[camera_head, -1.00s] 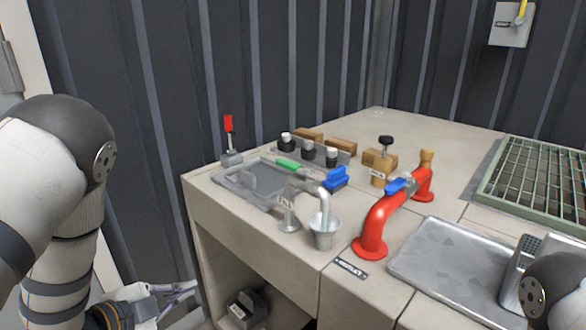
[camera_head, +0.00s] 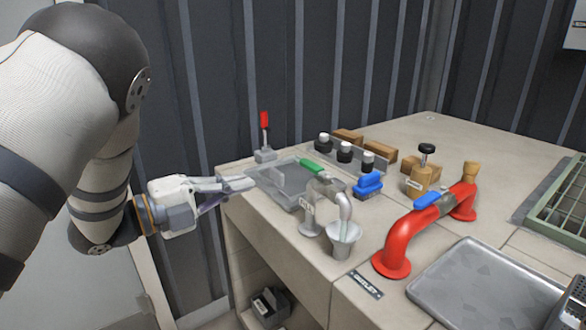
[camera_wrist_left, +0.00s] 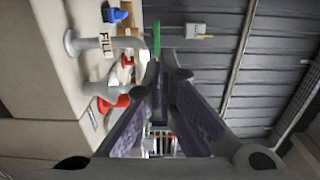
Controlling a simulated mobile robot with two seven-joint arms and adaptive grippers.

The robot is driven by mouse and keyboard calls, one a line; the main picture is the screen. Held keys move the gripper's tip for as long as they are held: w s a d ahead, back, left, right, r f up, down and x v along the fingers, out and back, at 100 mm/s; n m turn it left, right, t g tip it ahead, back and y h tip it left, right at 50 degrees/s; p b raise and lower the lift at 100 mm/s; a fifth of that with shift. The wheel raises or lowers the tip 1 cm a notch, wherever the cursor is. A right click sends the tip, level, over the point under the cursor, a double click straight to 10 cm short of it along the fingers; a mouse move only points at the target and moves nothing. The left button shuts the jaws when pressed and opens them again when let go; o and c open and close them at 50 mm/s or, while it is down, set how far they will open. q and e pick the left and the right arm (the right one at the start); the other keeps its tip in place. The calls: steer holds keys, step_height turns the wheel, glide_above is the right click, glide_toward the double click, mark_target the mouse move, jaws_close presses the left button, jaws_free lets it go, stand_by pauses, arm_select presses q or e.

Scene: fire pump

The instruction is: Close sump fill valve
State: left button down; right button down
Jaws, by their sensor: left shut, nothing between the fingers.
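The fill valve is a grey pipe tap (camera_head: 342,204) with a "FILL" tag on its stand and a long green lever (camera_head: 315,169) on top. Its spout hangs over a small metal bucket (camera_head: 343,238). In the left wrist view the green lever (camera_wrist_left: 157,40) shows just beyond the fingertips, and the "FILL" tag (camera_wrist_left: 105,44) is to its left. My right gripper is not in view.
A red pipe (camera_head: 405,238) with a blue lever stands right of the bucket. A blue handle (camera_head: 368,184), black knobs (camera_head: 345,152) and a red-tipped lever (camera_head: 264,128) stand behind. A grey tray (camera_head: 485,285) lies at front right.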

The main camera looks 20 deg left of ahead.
mark_target(305, 165)
arm_select(q)
steer(key=x, duration=1.2)
steer(key=shift+b, duration=0.3)
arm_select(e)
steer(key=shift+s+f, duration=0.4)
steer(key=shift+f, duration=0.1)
arm_select(q)
steer(key=shift+w+f+m+g+h, duration=0.1)
steer(key=shift+w+m+g+h, duration=0.1)
steer(key=shift+m+g+h, duration=0.25)
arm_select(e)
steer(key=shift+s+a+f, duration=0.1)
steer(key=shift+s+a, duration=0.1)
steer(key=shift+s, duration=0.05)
